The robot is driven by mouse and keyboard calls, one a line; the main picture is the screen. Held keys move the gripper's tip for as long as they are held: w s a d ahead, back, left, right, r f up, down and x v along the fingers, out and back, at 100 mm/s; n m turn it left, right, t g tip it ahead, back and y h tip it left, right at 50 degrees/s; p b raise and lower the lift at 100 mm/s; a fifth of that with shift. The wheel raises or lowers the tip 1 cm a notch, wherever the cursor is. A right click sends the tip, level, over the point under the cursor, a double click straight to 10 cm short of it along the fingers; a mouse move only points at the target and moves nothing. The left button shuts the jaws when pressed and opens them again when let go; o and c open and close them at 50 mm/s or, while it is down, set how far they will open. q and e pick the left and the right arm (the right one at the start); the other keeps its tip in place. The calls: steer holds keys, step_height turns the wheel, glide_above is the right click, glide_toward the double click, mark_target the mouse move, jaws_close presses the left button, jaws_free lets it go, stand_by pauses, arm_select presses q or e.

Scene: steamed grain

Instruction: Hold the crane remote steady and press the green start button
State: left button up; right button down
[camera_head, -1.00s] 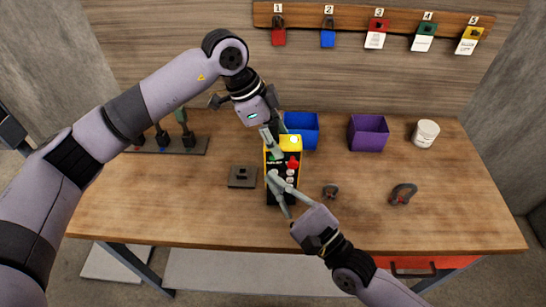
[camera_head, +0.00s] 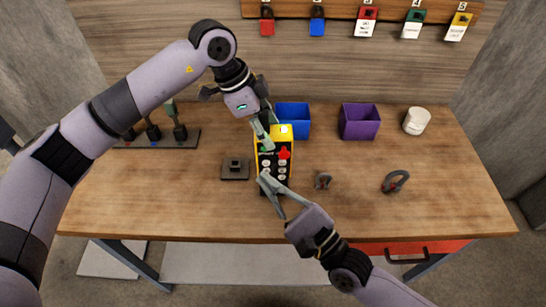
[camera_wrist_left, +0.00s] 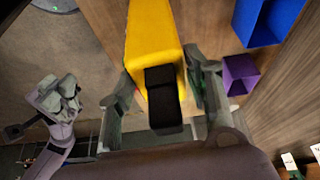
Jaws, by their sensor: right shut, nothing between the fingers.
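The crane remote (camera_head: 284,170) is a yellow and black box with a red button and several smaller buttons on its face. It stands in the middle of the table; green shows at the upper left of its face (camera_head: 265,150), partly covered by my left gripper. My left gripper (camera_head: 266,131) is at the remote's upper end.
A blue bin (camera_head: 294,118) and a purple bin (camera_head: 360,121) stand behind. A white pot (camera_head: 416,121) and shackles (camera_head: 396,182) are to the right. A dark plate (camera_head: 235,169) and a rack (camera_head: 160,138) are to the left. The front right table is clear.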

arm_select(q)
steer(key=o, duration=0.4)
steer(key=shift+r, duration=0.15)
steer(key=v, duration=1.1)
steer(key=shift+a+r, duration=0.25)
steer(key=shift+r, duration=0.1)
